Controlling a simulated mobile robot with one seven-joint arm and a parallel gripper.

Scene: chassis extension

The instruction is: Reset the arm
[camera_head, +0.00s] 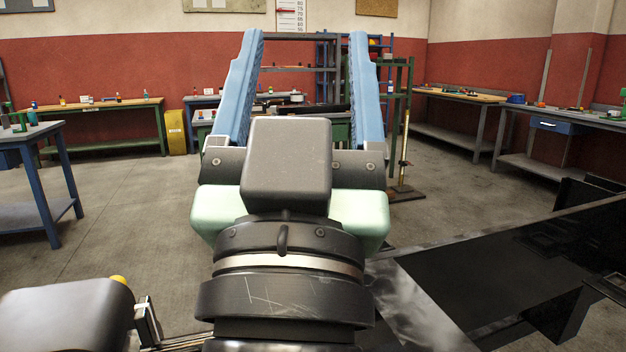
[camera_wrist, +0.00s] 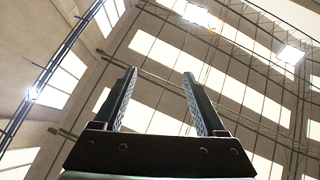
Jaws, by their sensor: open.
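My gripper (camera_head: 305,95) stands upright in the middle of the head view, with its two blue ridged fingers pointing up and spread wide apart. Nothing is between the fingers. In the wrist view my gripper (camera_wrist: 158,90) also shows open and empty against the ceiling and roof windows. My wrist and the gripper's dark body hide part of the room's middle in the head view.
A black chassis-like frame (camera_head: 500,262) lies close at the lower right. A blue-legged table (camera_head: 38,212) stands at left. Workbenches, including a green-legged one (camera_head: 105,107), line the walls. The concrete floor (camera_head: 130,225) at left is clear.

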